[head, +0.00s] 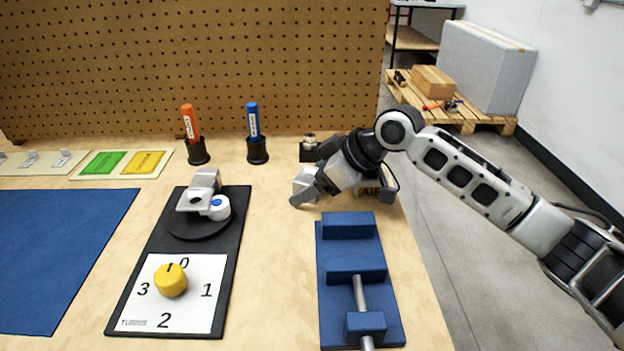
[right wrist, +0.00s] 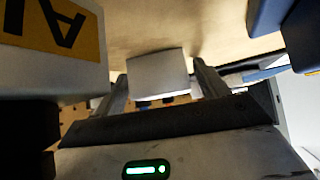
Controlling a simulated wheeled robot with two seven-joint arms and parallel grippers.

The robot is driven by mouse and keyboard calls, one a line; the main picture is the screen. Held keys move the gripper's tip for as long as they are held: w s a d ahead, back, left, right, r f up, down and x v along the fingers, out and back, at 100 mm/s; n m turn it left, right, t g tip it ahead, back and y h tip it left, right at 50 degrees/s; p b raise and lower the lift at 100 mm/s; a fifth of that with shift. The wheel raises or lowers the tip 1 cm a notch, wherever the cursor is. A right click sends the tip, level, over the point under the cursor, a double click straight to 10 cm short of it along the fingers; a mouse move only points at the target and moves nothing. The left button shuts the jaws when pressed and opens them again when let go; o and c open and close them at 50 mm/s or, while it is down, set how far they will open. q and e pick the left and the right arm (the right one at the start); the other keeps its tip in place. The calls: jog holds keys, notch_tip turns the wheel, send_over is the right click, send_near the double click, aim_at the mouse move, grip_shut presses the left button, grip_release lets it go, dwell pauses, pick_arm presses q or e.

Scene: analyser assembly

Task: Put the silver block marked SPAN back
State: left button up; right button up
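My right gripper (head: 308,190) is low over the table, left of the box with the yellow AIR label (head: 371,192). A small silver-grey block (right wrist: 158,73) sits between its two fingertips in the right wrist view, with both fingers close to its sides. I cannot tell whether they press on it. The same pale block (head: 305,179) shows at the fingertips in the head view, partly covered by a finger. No SPAN mark can be read on it. Whether it touches the table is unclear. My left gripper is out of view.
A blue fixture (head: 349,226) with a metal rod stands just in front of the right gripper. A black board (head: 153,238) with a silver bracket (head: 201,190) and yellow knob (head: 170,280) lies left. Orange (head: 190,122) and blue (head: 252,119) markers stand behind. Table between is clear.

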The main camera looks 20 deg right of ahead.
jog(key=shift+r, duration=0.1)
jog(key=shift+s+d+r, duration=0.2)
jog(key=shift+d+r, duration=0.05)
jog(key=shift+r, duration=0.3)
jog(key=shift+s+d+r, duration=0.15)
jog(key=shift+d+r, duration=0.05)
jog(key=shift+r, duration=0.35)
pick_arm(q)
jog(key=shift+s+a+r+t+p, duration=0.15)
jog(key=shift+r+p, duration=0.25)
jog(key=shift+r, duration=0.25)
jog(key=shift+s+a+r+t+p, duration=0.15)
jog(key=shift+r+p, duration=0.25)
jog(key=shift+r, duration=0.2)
pick_arm(e)
jog(key=v, duration=1)
jog(key=shift+s+d, duration=0.1)
jog(key=shift+s, duration=0.05)
